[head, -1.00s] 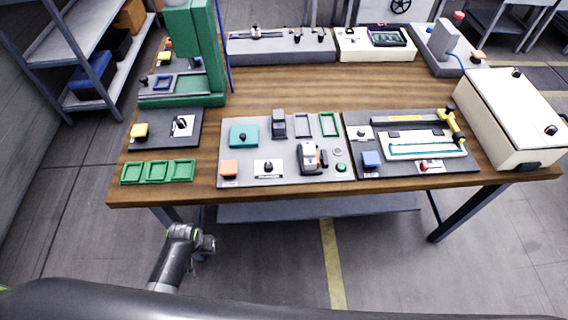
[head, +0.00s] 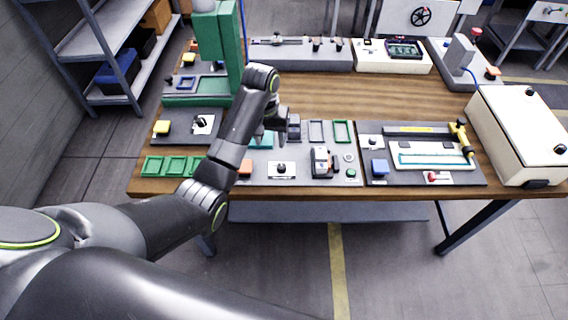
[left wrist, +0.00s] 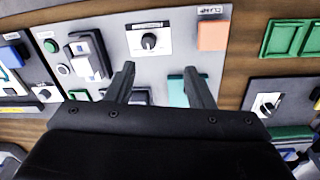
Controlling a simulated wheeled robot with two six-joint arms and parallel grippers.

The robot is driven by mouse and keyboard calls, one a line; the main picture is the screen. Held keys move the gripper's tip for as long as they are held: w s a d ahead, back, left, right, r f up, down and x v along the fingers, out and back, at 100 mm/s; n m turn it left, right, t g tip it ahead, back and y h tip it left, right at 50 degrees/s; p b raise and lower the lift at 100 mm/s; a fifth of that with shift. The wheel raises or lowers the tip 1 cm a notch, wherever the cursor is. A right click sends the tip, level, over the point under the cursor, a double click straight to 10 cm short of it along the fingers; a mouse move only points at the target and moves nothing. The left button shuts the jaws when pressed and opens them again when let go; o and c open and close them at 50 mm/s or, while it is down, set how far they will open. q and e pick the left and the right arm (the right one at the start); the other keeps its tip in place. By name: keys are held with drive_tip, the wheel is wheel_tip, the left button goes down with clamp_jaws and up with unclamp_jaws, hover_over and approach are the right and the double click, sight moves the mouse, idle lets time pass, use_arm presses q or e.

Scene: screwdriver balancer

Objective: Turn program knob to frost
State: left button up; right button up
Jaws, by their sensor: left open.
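A black knob (head: 281,168) stands on a white labelled plate at the front of the grey panel (head: 309,179). It also shows in the left wrist view (left wrist: 149,41), beyond and between my fingers. Another knob (head: 202,122) sits on a white plate on the dark panel at left, also in the left wrist view (left wrist: 266,106). The lettering is too small to read, so I cannot tell which is the program knob. My left gripper (left wrist: 159,76) is open and empty above the grey panel, apart from both knobs. In the head view its fingers are partly hidden by my arm.
Green trays (head: 175,166) lie at front left. A green stand (head: 228,60) rises behind my left arm. A cream box (head: 519,130) stands at right. Bare wood (head: 400,98) lies behind the panels.

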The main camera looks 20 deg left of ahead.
use_arm(q)
wheel_tip(320, 180, up, 4)
drive_tip(key=w+d, duration=0.2)
drive_tip(key=b, duration=0.2)
approach(281, 166)
wheel_tip(281, 166, down, 7)
drive_tip(key=shift+w+d+f, duration=0.1)
drive_tip(key=shift+w+f, duration=0.05)
drive_tip(key=shift+f, duration=0.8)
drive_tip(key=c, duration=1)
